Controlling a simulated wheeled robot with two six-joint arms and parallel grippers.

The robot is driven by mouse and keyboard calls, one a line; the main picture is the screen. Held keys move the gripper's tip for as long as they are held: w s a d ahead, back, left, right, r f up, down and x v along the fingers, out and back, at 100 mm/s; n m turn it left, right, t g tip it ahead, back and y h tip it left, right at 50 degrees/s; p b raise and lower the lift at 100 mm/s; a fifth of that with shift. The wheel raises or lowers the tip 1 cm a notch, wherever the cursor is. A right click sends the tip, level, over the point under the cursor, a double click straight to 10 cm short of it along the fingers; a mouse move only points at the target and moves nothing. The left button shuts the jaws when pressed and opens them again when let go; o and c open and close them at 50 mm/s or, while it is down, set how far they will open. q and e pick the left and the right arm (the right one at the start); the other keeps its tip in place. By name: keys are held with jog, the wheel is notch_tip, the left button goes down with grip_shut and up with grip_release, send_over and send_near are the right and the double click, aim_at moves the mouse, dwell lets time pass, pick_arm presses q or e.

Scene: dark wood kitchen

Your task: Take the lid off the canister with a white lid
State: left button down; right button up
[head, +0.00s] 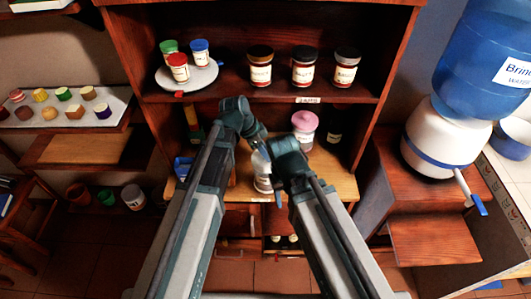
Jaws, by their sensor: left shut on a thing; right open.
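A canister (263,185) with a pale label stands on the light wood counter, between my two arms. Its white lid (260,162) shows just under my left gripper (259,140). My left gripper points down from above and appears shut on the white lid, though its fingertips are small and partly hidden. I cannot tell whether the lid is seated or raised. My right gripper (277,178) is open, low beside the canister on its right. Its wrist hides part of the canister and its fingers.
A pink-lidded jar (305,125) stands close on the right, with a dark-lidded jar (334,133) behind. The shelf above holds several jars and a round white tray (198,78). A water dispenser (440,140) stands at the right.

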aim_at(259, 160)
pick_arm(q)
notch_tip(259, 160, up, 4)
jog(key=p, duration=0.3)
jog(key=shift+s+a+f, duration=0.2)
jog(key=shift+a+f, duration=0.05)
jog(key=shift+a, duration=0.25)
jog(key=shift+s+a+f, duration=0.15)
jog(key=shift+a+f, duration=0.05)
jog(key=shift+a, duration=0.3)
jog(key=s+a, duration=0.4)
jog(key=a, duration=1.1)
jog(key=shift+a+f+b, duration=0.2)
jog(key=shift+f+b, duration=0.1)
jog(key=shift+b, duration=0.15)
